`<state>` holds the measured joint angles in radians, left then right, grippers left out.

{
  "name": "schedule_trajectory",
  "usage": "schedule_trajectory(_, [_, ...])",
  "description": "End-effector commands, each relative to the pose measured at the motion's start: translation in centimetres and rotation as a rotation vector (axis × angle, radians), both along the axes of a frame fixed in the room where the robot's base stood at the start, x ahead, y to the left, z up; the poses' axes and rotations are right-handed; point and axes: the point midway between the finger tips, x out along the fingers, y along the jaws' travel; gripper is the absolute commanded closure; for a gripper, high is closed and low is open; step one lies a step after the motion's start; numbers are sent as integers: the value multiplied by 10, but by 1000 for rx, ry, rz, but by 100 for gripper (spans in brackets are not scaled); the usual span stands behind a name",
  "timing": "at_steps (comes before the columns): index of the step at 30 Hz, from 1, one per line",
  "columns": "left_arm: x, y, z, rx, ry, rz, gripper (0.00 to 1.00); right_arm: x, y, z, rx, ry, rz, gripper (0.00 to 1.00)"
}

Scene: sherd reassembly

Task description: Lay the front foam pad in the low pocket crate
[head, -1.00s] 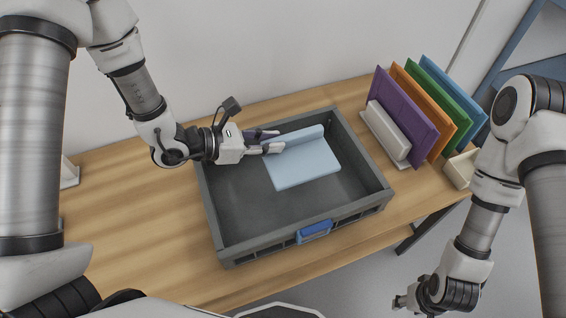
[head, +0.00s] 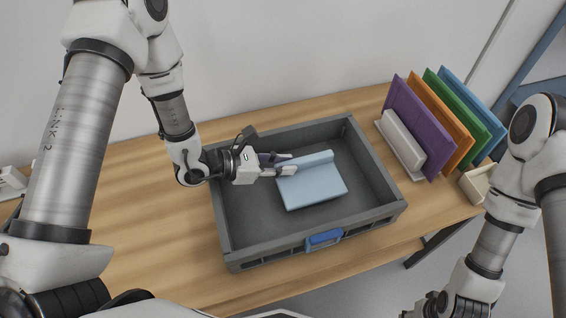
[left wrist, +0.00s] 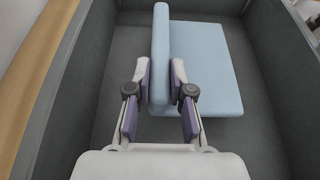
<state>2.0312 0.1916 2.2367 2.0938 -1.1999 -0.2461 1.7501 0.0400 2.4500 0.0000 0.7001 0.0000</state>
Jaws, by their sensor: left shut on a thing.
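The light blue foam pad (head: 312,187), a flat slab with a raised rib along one edge, is inside the walls of the grey crate (head: 226,230). My left gripper (head: 284,165) is shut on the rib, with one finger on each side. In the left wrist view the pad (left wrist: 210,75) spreads to the right from between the fingertips (left wrist: 162,85). I cannot tell whether its underside touches the crate floor (left wrist: 262,130). My right gripper (head: 415,312) is at the bottom edge, partly cut off, its jaw unclear.
Purple (head: 418,125), orange (head: 447,122), green and blue panels stand upright to the right of the crate, with a pale ribbed piece (head: 400,140) before them. A small beige box (head: 474,184) stands at the table's right edge.

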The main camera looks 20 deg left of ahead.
Motion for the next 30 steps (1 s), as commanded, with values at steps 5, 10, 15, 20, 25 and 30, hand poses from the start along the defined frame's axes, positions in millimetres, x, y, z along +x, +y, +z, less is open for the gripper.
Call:
schedule_trajectory(5, [0,0,0,0,0,0,58,0,0,-1,0,0,0,55])
schedule_trajectory(10, [0,0,0,0,0,0,54,0,0,-1,0,0,0,55])
schedule_trajectory(15, [0,0,2,0,0,0,54,0,0,2,0,0,0,55])
schedule_trajectory(20, [-1,2,18,-1,0,3,54,0,0,18,0,0,0,55])
schedule_trajectory(25, [-18,30,28,-6,0,9,54,0,0,11,0,1,0,55])
schedule_trajectory(30, [-35,55,42,-6,0,9,54,0,0,15,0,0,0,55])
